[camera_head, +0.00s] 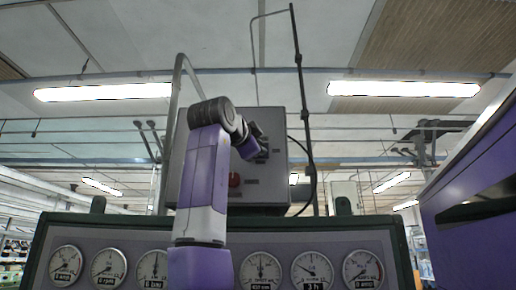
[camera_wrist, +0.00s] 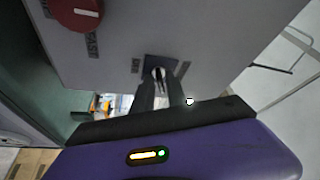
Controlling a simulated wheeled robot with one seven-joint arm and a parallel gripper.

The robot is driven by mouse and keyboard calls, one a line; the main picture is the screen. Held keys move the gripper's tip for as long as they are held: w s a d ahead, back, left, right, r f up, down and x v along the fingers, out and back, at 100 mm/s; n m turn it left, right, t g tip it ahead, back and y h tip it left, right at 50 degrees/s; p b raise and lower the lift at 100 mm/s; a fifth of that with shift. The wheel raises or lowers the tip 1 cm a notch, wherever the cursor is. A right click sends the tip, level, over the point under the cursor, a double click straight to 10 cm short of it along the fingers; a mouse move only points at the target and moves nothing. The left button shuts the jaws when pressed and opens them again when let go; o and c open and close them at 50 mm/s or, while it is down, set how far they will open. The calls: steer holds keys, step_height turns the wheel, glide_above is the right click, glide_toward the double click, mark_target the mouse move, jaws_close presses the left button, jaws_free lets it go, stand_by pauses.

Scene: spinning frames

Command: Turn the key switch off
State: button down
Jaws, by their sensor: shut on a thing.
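The key switch (camera_wrist: 158,72) is a small round fitting on a dark square plate on the grey control box. My gripper (camera_wrist: 160,82) is at it in the wrist view, with its two dark fingers closed on the key part, which they mostly hide. In the head view my gripper (camera_head: 262,148) reaches the front of the grey control box (camera_head: 270,120), and the key switch cannot be made out there. The angle of the key cannot be told.
Below the box is a panel with several round gauges (camera_head: 262,271). A purple machine (camera_head: 470,215) stands at the right. A dark pole (camera_head: 303,100) rises beside the box.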

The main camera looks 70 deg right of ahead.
steer(key=shift+s+d+f+n+t+h+b, duration=0.15)
steer(key=shift+n+t+b, duration=0.85)
steer(key=shift+n, duration=1.8)
steer(key=shift+a+r+n+t+h+b, duration=0.1)
steer(key=shift+n+t+h+b, duration=0.2)
steer(key=shift+n+t, duration=1.9)
steer(key=shift+s+d+f+n+t+h+b, duration=0.1)
steer(key=shift+n+t+b, duration=0.65)
steer(key=shift+n, duration=2.65)
steer(key=shift+y, duration=0.25)
steer(key=c, duration=1.6)
jaws_free()
steer(key=shift+o, duration=0.2)
steer(key=b+v, duration=0.3)
steer(key=v, duration=0.4)
steer(key=shift+s+a+f, duration=0.2)
steer(key=shift+a, duration=0.1)
